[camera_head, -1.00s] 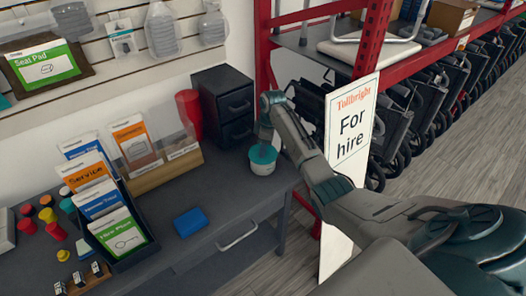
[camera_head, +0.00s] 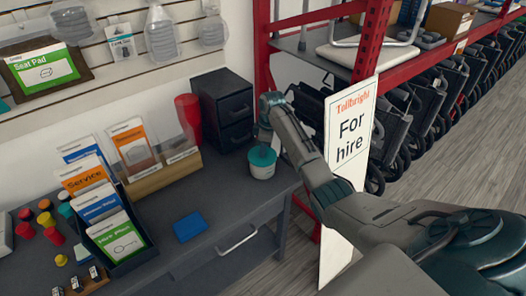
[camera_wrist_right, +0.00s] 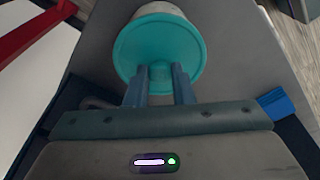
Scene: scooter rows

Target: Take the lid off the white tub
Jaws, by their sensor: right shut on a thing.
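The white tub (camera_head: 262,171) stands on the grey desk near its right end, with a teal lid (camera_head: 262,156) on top. In the right wrist view the lid (camera_wrist_right: 160,38) faces the camera, and a little of the tub's pale side (camera_wrist_right: 160,8) shows beyond it. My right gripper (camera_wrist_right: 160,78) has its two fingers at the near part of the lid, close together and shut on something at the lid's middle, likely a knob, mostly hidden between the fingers. In the head view my right gripper (camera_head: 264,142) is directly above the lid. My left gripper is not in view.
A black drawer unit (camera_head: 224,105) and a red cup (camera_head: 189,118) stand behind the tub. A blue box (camera_head: 189,227) lies on the desk at front left. A leaflet rack (camera_head: 120,240) is further left. A "For hire" sign (camera_head: 349,130) stands right of the desk.

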